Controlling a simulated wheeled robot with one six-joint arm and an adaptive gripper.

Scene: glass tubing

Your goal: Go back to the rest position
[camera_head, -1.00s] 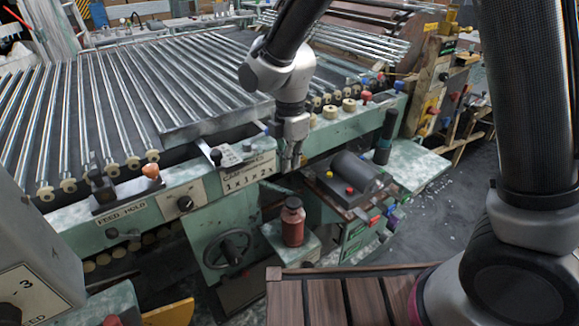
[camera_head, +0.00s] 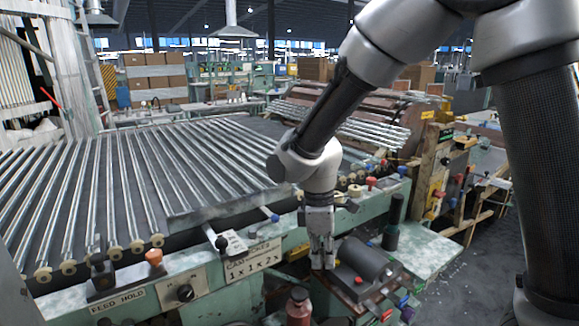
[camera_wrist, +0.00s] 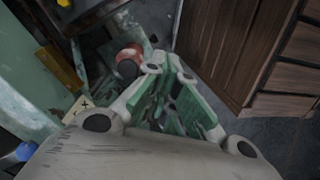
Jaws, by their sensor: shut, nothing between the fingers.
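My gripper (camera_head: 323,262) hangs pointing down in front of the green machine (camera_head: 205,292), just left of a dark motor-like cylinder. In the head view its fingers are together with nothing between them. The bottle also shows at the bottom edge of the head view (camera_head: 299,308), below and left of the gripper.
The dark motor unit (camera_head: 362,262) stands close right of my gripper. Levers and coloured knobs (camera_head: 154,258) line the machine's front edge. Glass tubes (camera_head: 120,190) lie across its bed. Wooden drawers (camera_wrist: 235,45) fill the upper right of the wrist view. Open floor (camera_head: 465,265) lies at right.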

